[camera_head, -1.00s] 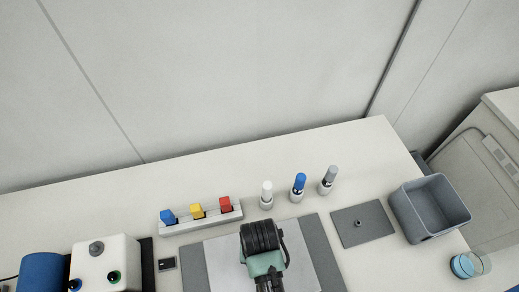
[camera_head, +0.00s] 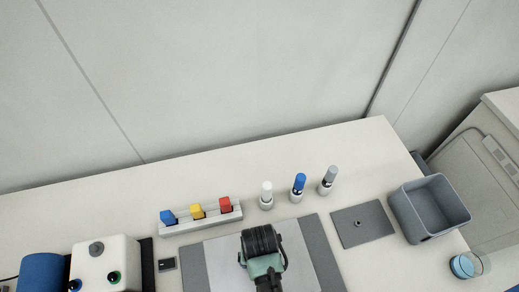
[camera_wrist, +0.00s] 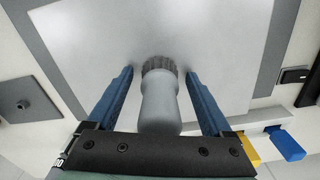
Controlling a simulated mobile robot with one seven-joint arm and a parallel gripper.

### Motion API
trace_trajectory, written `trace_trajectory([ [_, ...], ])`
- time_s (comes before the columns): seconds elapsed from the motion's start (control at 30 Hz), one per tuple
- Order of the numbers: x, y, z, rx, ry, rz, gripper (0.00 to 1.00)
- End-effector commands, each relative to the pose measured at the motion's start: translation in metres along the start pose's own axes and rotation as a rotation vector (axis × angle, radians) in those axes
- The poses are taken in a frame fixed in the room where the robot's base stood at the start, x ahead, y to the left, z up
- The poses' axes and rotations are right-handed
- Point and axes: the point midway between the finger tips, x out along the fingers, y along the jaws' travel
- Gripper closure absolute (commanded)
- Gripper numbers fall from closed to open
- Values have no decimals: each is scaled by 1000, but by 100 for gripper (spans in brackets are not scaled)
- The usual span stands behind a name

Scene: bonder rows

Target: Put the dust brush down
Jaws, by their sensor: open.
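The dust brush (camera_wrist: 160,105), a light grey cylinder with a darker ridged end, shows in the wrist view between the two blue fingers of my gripper (camera_wrist: 159,73). The fingers are open, with a gap on each side of the brush. The ridged end points away from my palm, over the pale panel (camera_wrist: 215,45) on the grey mat. I cannot tell whether that end touches the panel. In the head view my arm hides the brush and the fingertips; the pale panel (camera_head: 222,262) and grey mat (camera_head: 322,250) show around it.
A rack (camera_head: 203,222) with blue, yellow and red blocks lies behind the mat. White, blue (camera_head: 299,187) and grey capped holders stand right of it. A grey plate (camera_head: 362,224), an open grey bin (camera_head: 430,208) and a glass (camera_head: 468,265) are at right. A white box (camera_head: 105,264) stands left.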

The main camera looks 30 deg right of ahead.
Motion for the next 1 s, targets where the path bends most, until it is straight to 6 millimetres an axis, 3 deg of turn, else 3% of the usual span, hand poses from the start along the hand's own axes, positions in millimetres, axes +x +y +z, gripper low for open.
trace_trajectory([
  [0.23,-12,0,-1,0,3,-1,15],
  [0.7,-102,0,-2,1,6,-2,15],
  [1.0,-123,0,0,1,0,0,15],
])
